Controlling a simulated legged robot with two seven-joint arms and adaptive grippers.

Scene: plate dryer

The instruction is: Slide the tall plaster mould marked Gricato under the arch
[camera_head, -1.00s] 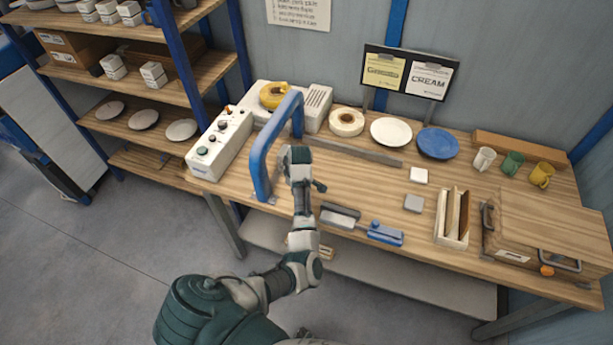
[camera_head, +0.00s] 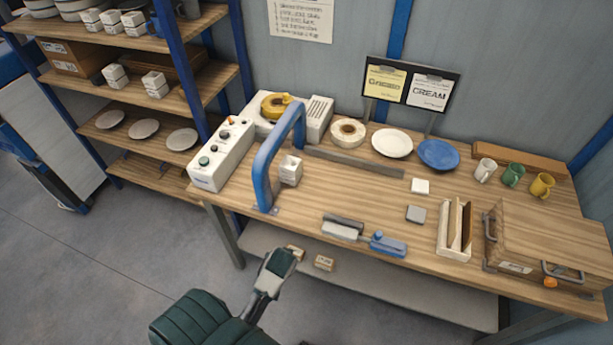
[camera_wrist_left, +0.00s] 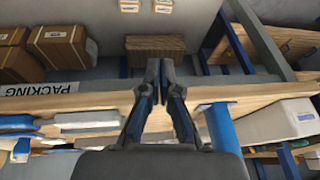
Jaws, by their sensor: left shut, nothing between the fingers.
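A white block-shaped mould (camera_head: 290,171) stands upright on the bench at the right side of the blue arch (camera_head: 264,165), close beside it between its two legs. I cannot tell how far it reaches under the arch, and its marking is too small to read. My left gripper (camera_head: 281,261) is in front of the bench's front edge, well apart from the mould. The wrist view shows its fingers (camera_wrist_left: 158,75) shut together with nothing between them. The mould cannot be made out in the wrist view. My right gripper is not in view.
A white control box (camera_head: 221,154) stands left of the arch. A grey rail (camera_head: 355,162) lies behind the mould.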

